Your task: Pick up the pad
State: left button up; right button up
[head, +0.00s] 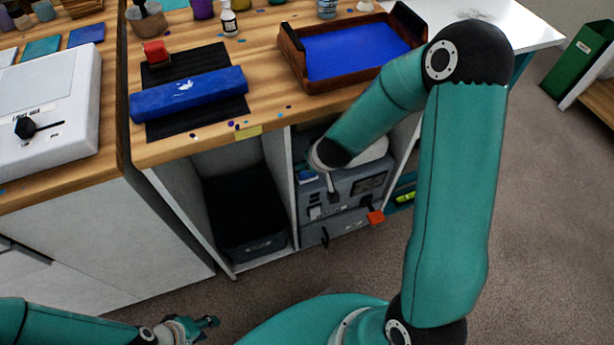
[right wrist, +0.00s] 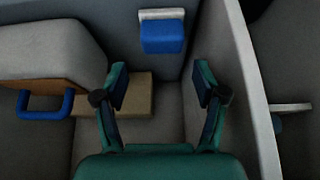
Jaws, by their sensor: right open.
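A flat tan block (right wrist: 138,96), which may be the pad, lies on a grey surface in the right wrist view. My right gripper (right wrist: 161,86) is open above it, with the block's right end showing between the fingers and its left part outside the left finger. I cannot tell how high the gripper is. In the head view my right arm reaches under the worktop and its gripper is not clearly seen. My left gripper (head: 196,326) is low at the bottom left, away from the worktop; its jaws are too small to judge.
A blue piece with a pale top (right wrist: 162,34) is ahead of the fingers. A pale wall (right wrist: 243,85) stands close on the right. A rounded grey body with a blue handle (right wrist: 45,105) is on the left. The wooden worktop (head: 262,112) overhangs the shelf with the grey machine (head: 340,208).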

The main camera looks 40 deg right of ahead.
aim_at(303, 178)
jog(key=shift+x, duration=1.1)
jog(key=b+x, duration=0.1)
jog(key=x, duration=0.1)
jog(key=b+x, duration=0.1)
jog(key=x, duration=0.1)
jog(key=shift+s+a+f+b, duration=0.1)
jog(key=shift+s+a+b, duration=0.1)
jog(key=shift+b, duration=0.15)
jog(key=shift+w+f, duration=0.35)
jog(key=shift+f, duration=0.1)
jog(key=shift+r, duration=0.1)
jog(key=c, duration=0.9)
jog(key=shift+r, duration=0.1)
